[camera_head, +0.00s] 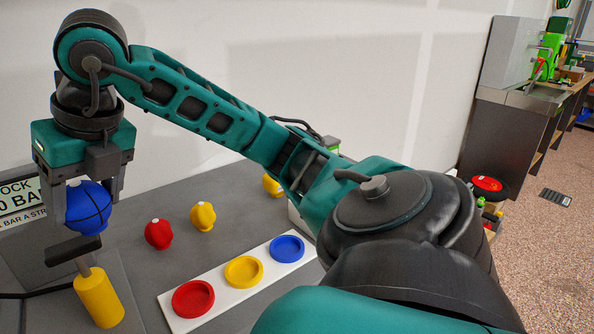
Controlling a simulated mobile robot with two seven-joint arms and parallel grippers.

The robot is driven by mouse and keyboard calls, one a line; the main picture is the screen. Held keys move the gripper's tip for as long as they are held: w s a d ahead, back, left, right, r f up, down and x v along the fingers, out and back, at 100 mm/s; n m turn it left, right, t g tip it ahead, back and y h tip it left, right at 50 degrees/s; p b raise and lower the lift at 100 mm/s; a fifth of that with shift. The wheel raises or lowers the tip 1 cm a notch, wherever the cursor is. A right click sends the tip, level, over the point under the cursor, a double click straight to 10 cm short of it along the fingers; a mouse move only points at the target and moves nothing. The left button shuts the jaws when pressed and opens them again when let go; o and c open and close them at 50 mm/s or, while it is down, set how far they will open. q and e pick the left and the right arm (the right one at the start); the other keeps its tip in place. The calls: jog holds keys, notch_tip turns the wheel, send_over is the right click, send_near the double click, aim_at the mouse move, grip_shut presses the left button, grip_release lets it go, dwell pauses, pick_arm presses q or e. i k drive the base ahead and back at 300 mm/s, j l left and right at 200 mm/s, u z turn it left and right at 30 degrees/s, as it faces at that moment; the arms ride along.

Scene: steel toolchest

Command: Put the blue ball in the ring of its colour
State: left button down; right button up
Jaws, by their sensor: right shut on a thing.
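My right gripper (88,208) is at the far left of the head view, pointing down. It is shut on the blue ball (90,200), with a finger on either side. The ball is held above the grey top, and its lower part is close to a dark hammer head in the picture. The blue ring (287,248) is at the far right end of a white strip (217,307), well to the right of the ball. It looks empty. My left gripper is not in view.
The strip also bears a yellow ring (244,271) and a red ring (193,298). A red ball (158,234) and a yellow ball (203,216) stand behind it, another yellow ball (271,185) farther back. A yellow-handled hammer (98,298) stands below my gripper.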

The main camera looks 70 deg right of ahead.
aim_at(287, 251)
jog(key=k+l, duration=0.15)
jog(key=l, duration=0.15)
jog(key=k+l, duration=0.15)
jog(key=l, duration=0.15)
jog(key=k+l, duration=0.15)
jog(key=l, duration=0.2)
jog(key=k+l, duration=0.15)
jog(key=l, duration=0.15)
